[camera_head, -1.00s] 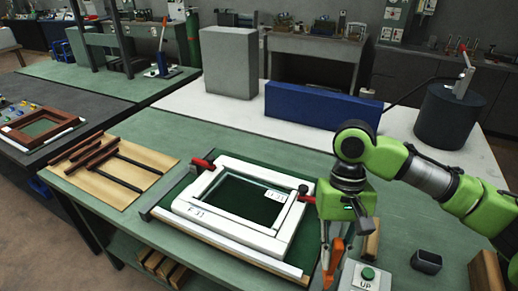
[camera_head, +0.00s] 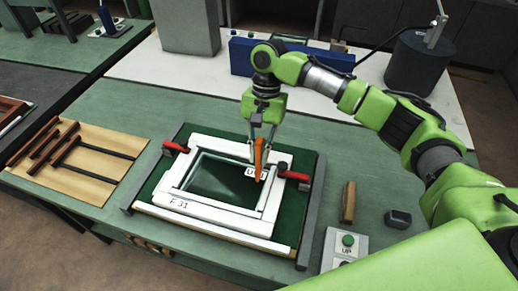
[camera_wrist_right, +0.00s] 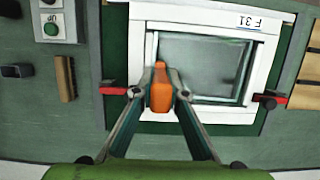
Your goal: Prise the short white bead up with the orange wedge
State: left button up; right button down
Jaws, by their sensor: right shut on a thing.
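My right gripper (camera_head: 261,141) is shut on the orange wedge (camera_head: 260,158), which points down over the right side of the white frame (camera_head: 180,208). The wedge also shows between the fingers in the right wrist view (camera_wrist_right: 161,95). The short white bead (camera_head: 271,202) runs along the right inner edge of the frame, beside the dark glass pane (camera_head: 220,180). The wedge tip is close to this bead's far part; I cannot tell whether it touches. A small printed label is partly hidden behind the wedge. My left gripper is not in view.
Red-handled clamps (camera_head: 295,176) and (camera_head: 175,147) sit at the frame's sides. A board with dark strips (camera_head: 85,170) lies at left.

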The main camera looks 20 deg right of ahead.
aim_at(259, 166)
notch_tip(259, 166, down, 4)
jog(key=b, duration=0.4)
jog(key=shift+w, duration=0.15)
jog(key=shift+f, duration=0.15)
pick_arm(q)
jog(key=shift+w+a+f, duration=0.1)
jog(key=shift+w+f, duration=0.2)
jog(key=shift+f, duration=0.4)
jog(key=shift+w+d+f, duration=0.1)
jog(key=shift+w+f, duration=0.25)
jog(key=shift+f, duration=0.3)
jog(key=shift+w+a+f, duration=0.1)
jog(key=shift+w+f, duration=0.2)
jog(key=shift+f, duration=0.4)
pick_arm(e)
jog(key=shift+f, duration=0.95)
pick_arm(q)
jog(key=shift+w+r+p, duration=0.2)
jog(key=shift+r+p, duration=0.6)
jog(key=shift+p, duration=0.2)
pick_arm(e)
jog(key=shift+s+d, duration=0.45)
jog(key=shift+d, duration=0.2)
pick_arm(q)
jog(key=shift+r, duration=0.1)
pick_arm(e)
jog(key=shift+s+d+f, duration=0.1)
jog(key=shift+s+d, duration=0.05)
jog(key=shift+d, duration=0.05)
